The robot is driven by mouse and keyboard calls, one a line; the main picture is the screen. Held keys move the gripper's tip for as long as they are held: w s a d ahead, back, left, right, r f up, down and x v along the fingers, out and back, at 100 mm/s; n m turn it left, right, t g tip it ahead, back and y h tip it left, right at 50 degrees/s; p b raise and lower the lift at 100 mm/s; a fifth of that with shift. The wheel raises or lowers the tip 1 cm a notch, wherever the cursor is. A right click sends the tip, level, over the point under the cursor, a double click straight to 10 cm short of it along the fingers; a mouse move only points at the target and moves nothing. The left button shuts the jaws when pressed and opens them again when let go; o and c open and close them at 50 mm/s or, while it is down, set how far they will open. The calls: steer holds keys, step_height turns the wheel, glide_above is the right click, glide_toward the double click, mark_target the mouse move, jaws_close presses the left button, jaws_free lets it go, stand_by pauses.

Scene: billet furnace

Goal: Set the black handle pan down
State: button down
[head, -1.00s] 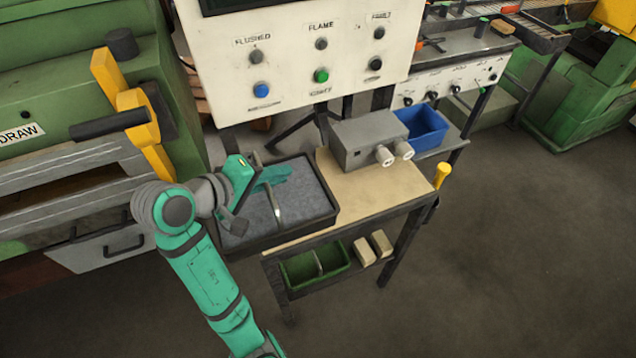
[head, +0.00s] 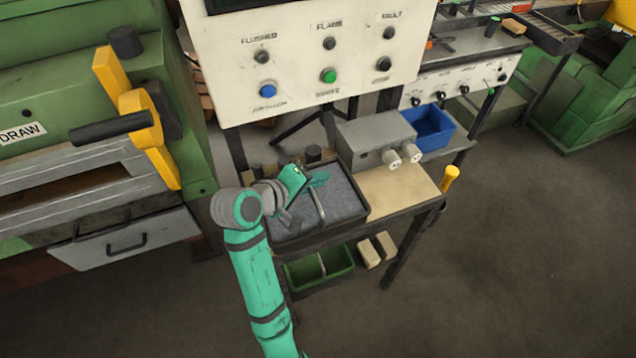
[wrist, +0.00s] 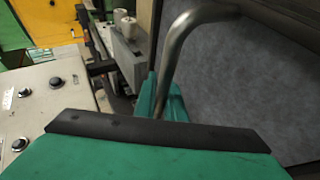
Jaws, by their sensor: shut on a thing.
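The pan (head: 345,228) is a dark, shallow rectangular tray with a grey speckled inside and a bent metal bar handle (head: 319,205) across it. My gripper (head: 318,180) is shut on that handle. The pan looks level and overlaps the left part of the bench top (head: 405,196); I cannot tell whether it touches the bench. In the wrist view the metal handle (wrist: 178,50) rises beside my teal finger, with the grey inside of the pan (wrist: 235,85) to the right. The grip point itself is partly hidden.
A grey box (head: 372,140) with two pale knobs and a blue bin (head: 430,128) stand close behind the pan. A yellow handle (head: 450,178) sticks up at the bench's right end. A green tray (head: 320,268) and pale blocks (head: 376,249) lie below. The control panel (head: 300,60) stands behind.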

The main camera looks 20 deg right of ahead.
steer(key=shift+f, duration=0.85)
steer(key=shift+f, duration=0.1)
steer(key=c, duration=1.8)
jaws_free()
steer(key=shift+a+f, duration=0.1)
steer(key=v, duration=1.2)
